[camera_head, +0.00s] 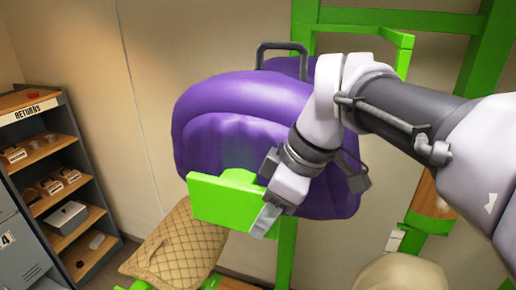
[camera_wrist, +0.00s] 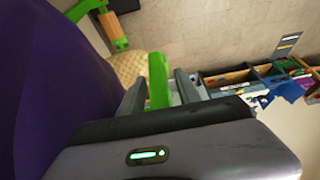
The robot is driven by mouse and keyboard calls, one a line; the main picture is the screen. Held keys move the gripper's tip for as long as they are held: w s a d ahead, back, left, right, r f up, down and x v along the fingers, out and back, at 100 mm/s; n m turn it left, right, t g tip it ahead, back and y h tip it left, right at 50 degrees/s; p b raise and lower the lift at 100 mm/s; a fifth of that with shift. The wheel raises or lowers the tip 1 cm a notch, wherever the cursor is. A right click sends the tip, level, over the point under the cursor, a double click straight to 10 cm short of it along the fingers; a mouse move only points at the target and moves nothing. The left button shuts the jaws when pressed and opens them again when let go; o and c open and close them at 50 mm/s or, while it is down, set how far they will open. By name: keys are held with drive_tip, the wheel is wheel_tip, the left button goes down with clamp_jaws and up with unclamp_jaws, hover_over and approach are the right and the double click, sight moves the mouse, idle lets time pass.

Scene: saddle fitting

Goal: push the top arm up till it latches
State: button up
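The top arm ends in a bright green plate (camera_head: 232,203) in front of a big purple saddle (camera_head: 235,125), which hides most of the arm behind it. My gripper (camera_head: 270,208) is at the right end of the plate. In the wrist view, the green plate (camera_wrist: 158,80) stands between the two fingers of my gripper (camera_wrist: 162,88), close to both, and they look shut on it. The saddle also fills the left of the wrist view (camera_wrist: 50,70). The latch cannot be made out.
A green frame (camera_head: 475,55) stands behind and to the right, with another green bar (camera_head: 400,38) jutting out above. A tan quilted pad (camera_head: 178,245) lies below the saddle. Shelves marked RETURNS (camera_head: 50,165) stand at the left. A pale rounded thing (camera_head: 400,275) shows at bottom right.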

drive_tip(key=v, duration=1.7)
drive_tip(key=shift+r, duration=0.25)
